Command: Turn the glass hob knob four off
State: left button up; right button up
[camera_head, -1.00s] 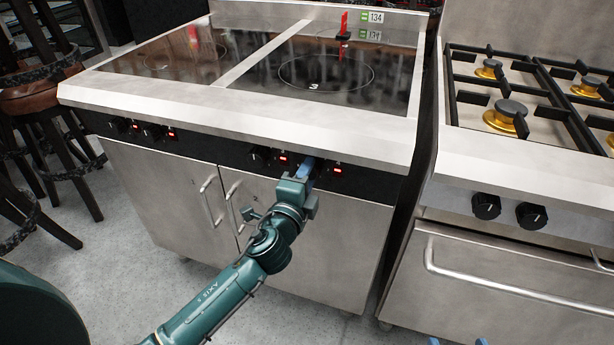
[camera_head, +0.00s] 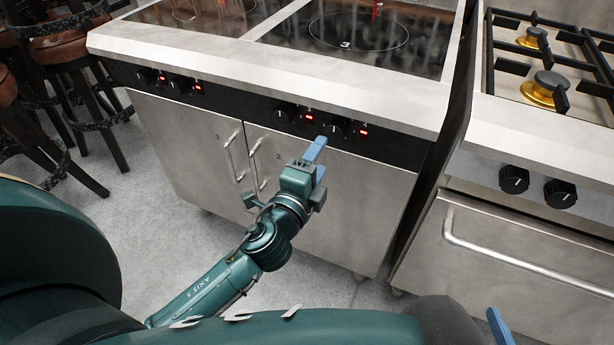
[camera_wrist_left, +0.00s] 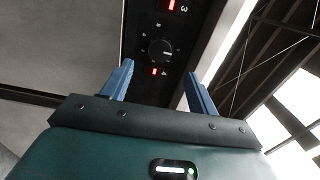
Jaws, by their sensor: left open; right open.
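Hob knob four (camera_head: 340,127) is the rightmost black knob on the glass hob's dark front panel, with a lit red display (camera_head: 363,131) beside it. My left gripper (camera_head: 320,160) is open and empty, just in front of and below the knob, apart from it. In the left wrist view knob four (camera_wrist_left: 160,49) sits ahead of the gap between the blue fingers (camera_wrist_left: 159,69), with its pointer and the number 4 beside a lit red display (camera_wrist_left: 155,72). My right gripper (camera_head: 500,327) is open; only a blue finger shows at the bottom edge.
Knob three (camera_head: 286,112) and its lit display are just left of knob four. Two more knobs (camera_head: 162,80) sit further left. The gas range (camera_head: 540,205) stands at right, with its own knobs and handle. Cabinet door handles (camera_head: 254,165) lie below the panel.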

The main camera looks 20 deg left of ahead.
pick_arm(q)
jog(key=s, duration=0.5)
jog(key=shift+s+a, duration=0.1)
pick_arm(e)
jog(key=shift+s+a+f, duration=0.1)
jog(key=shift+f, duration=0.25)
jog(key=shift+r, duration=0.1)
pick_arm(q)
jog(key=s+d+f+n+g+h, duration=0.25)
jog(key=s+f+n, duration=0.25)
jog(key=s+n, duration=0.35)
jog(key=s+r+n+g+p, duration=0.1)
jog(key=n+p, duration=0.1)
jog(key=p, duration=0.4)
jog(key=s+r+n+g+p, duration=0.1)
jog(key=r+n+g+p, duration=0.1)
jog(key=p, duration=0.4)
jog(key=s+r+n+g+p, duration=0.1)
jog(key=n+g+p, duration=0.1)
jog(key=p, duration=0.4)
jog(key=shift+s+a+r+n, duration=0.1)
jog(key=shift+s+r+n, duration=0.15)
jog(key=shift+r+n, duration=0.1)
pick_arm(e)
jog(key=r+g, duration=0.2)
jog(key=r, duration=0.1)
jog(key=r+g+h, duration=0.1)
jog(key=shift+w+a+r+n+g, duration=0.15)
jog(key=shift+w+n+g, duration=0.2)
jog(key=shift+n+g, duration=0.05)
